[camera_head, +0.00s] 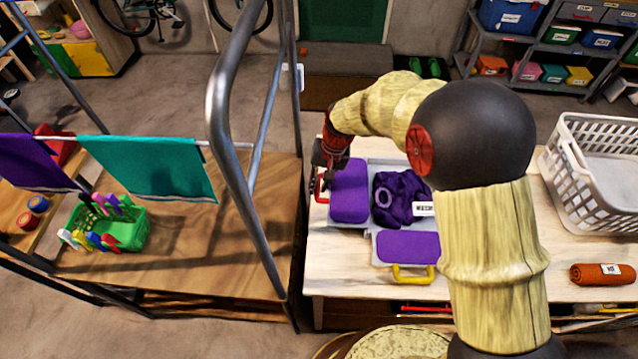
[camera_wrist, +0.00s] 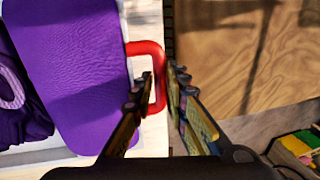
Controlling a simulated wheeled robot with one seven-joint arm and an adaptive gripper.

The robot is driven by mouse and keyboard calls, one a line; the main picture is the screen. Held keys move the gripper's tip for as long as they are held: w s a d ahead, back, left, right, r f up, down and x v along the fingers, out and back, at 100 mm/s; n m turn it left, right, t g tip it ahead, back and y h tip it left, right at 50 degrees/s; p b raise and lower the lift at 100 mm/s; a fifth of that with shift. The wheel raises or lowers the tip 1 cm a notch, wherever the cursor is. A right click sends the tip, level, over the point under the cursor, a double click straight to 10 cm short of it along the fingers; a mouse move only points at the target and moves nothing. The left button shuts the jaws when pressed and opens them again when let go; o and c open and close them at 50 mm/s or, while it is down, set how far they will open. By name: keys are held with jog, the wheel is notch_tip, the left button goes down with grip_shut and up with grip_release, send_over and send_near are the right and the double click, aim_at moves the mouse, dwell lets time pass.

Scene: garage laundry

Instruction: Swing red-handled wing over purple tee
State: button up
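The folding board (camera_head: 347,222) lies on the white table. Its left wing is covered in purple and has a red handle (camera_wrist: 158,72) on its outer edge. A crumpled dark purple tee (camera_head: 405,192) lies on the middle panel and shows at the left of the wrist view (camera_wrist: 18,112). The wing (camera_wrist: 85,75) lies flat beside the tee. My gripper (camera_wrist: 160,75) is at the red handle, one finger inside the loop and one outside. The fingers are close together and appear shut on the outer bar; the contact is partly hidden.
The lower purple flap has a yellow handle (camera_head: 413,274). A rolled orange towel (camera_head: 603,274) and white basket (camera_head: 592,170) stand right. Left are a metal rack (camera_head: 228,110) with hanging cloths and a green peg basket (camera_head: 125,235). My arm hides the board's right side.

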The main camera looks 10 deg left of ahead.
grip_shut()
dwell(0.6)
